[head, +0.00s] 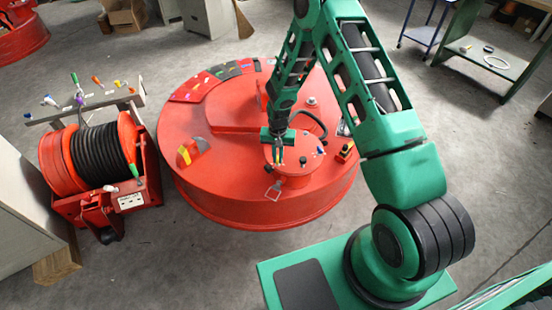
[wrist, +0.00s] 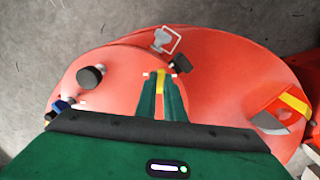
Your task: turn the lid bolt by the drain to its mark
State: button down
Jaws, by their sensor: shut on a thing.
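The round red lid (head: 295,168) sits on the large red magnet (head: 225,195). My gripper (head: 279,159) points down over the lid. In the wrist view its green fingers (wrist: 161,82) are shut on a narrow yellow piece, the lid bolt (wrist: 161,78), mostly hidden between them. Small pale tips show either side of the fingers. The grey drain fitting (wrist: 160,40) with its pale square loop is just beyond the fingertips, at the lid's edge; it also shows in the head view (head: 273,190). I cannot make out the bolt's mark.
A black knob (wrist: 90,78) stands left of the fingers, and a dark block (wrist: 181,65) is close on their right. A yellow-banded piece (wrist: 293,103) lies farther right. A cable reel (head: 100,150) stands left of the magnet.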

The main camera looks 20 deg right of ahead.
jog(key=shift+m, duration=2.1)
jog(key=c, duration=1.9)
grip_release()
jog(key=shift+o, duration=0.2)
jog(key=shift+r, duration=0.1)
notch_tip(320, 180, up, 10)
jog(key=shift+r, duration=0.25)
